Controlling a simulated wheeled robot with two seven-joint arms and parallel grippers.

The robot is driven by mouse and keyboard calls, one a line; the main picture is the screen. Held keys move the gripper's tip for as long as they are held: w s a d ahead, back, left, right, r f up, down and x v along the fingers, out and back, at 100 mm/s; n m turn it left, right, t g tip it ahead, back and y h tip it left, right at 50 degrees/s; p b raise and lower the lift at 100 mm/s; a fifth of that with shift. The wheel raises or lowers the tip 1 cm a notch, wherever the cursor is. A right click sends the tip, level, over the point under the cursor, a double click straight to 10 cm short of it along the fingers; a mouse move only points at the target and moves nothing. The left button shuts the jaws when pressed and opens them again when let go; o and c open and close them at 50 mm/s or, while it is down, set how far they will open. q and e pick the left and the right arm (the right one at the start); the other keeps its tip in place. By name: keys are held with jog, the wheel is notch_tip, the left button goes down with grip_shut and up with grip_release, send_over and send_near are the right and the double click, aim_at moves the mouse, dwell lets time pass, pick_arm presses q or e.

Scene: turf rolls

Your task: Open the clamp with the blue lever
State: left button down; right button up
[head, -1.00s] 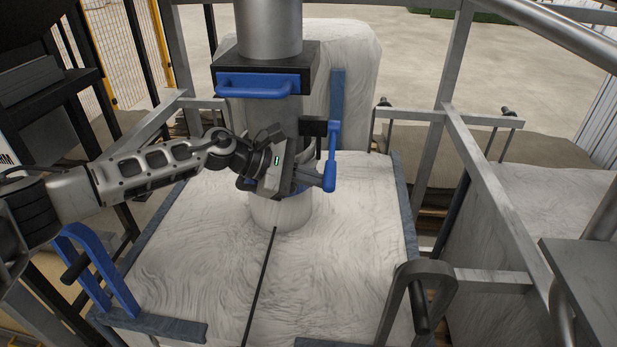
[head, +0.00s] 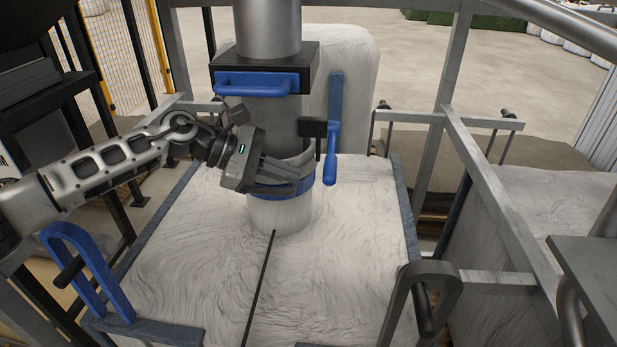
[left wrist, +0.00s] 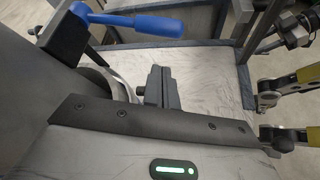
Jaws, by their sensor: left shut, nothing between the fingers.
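The clamp's blue lever (head: 331,160) hangs down from a black block (head: 312,128) on the right side of the grey pipe (head: 275,115). A blue band (head: 270,195) circles the white bag neck (head: 280,215) below the pipe, partly hidden behind my gripper. My left gripper (head: 305,185) is shut and empty, in front of the neck, to the left of and a little below the lever. It appears apart from the lever. In the left wrist view the lever (left wrist: 145,24) lies above the fingertips (left wrist: 159,80), with a clear gap. My right gripper is not in view.
A second blue handle (head: 257,84) is on the black collar above. A large white bag (head: 190,240) fills the area below, with a thin black rod (head: 260,285) in front. Grey frame posts (head: 445,90) and blue-grey frame bars (head: 403,205) surround it.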

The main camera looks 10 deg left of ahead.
pick_arm(q)
jog(key=s+a+b, duration=0.1)
jog(key=s+a, duration=0.1)
jog(key=a, duration=0.5)
jog(key=shift+s+a+b, duration=0.3)
jog(key=shift+s, duration=0.05)
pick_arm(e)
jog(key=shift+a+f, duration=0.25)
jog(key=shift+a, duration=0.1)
